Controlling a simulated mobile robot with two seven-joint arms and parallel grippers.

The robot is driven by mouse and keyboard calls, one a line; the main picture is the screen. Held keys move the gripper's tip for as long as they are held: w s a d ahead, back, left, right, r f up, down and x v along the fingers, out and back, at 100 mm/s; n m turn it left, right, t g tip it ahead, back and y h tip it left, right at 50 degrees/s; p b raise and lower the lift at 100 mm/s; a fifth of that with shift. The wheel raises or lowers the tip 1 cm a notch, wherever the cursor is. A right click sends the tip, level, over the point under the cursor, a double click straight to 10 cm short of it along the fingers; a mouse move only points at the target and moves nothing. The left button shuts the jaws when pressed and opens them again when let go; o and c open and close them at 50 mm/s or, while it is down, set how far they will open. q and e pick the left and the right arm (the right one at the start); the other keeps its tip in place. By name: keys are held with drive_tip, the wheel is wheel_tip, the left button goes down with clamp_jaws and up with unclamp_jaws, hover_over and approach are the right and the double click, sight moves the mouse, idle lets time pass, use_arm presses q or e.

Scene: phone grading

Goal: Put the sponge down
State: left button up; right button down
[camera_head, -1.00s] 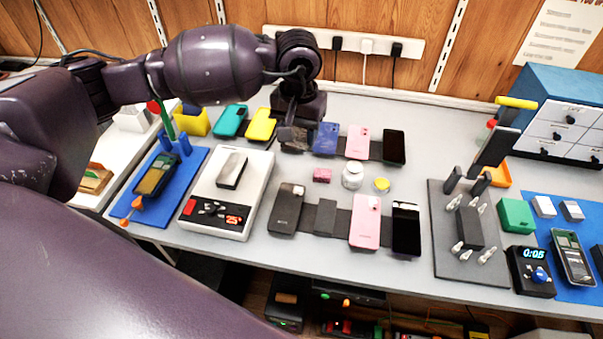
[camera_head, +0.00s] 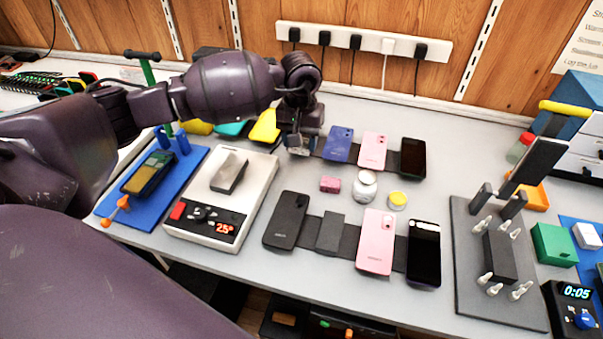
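A small pink block (camera_head: 330,184), which may be the sponge, lies on the grey table beside a white-lidded glass jar (camera_head: 364,186). My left gripper (camera_head: 298,149) points down behind and to the left of the block, apart from it, close to the left end of the back row of phones. Its fingertips are small and partly dark, so I cannot tell whether they are open or hold anything. My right gripper is out of view.
Phones lie on dark strips in a back row (camera_head: 372,151) and a front row (camera_head: 376,242). A white scale (camera_head: 257,171) bears a dark block. A small yellow-lidded jar (camera_head: 397,201) stands near the pink block. A grey fixture plate (camera_head: 464,292) is at right.

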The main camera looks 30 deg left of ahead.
use_arm(q)
hover_over(301, 182)
wheel_tip(301, 182, down, 6)
drive_tip(key=shift+f+b, duration=0.2)
drive_tip(key=shift+b, duration=0.1)
drive_tip(key=shift+f, duration=0.35)
wheel_tip(301, 182, down, 4)
drive_tip(key=shift+b, duration=0.35)
drive_tip(key=shift+f, duration=0.25)
drive_tip(key=o, duration=0.8)
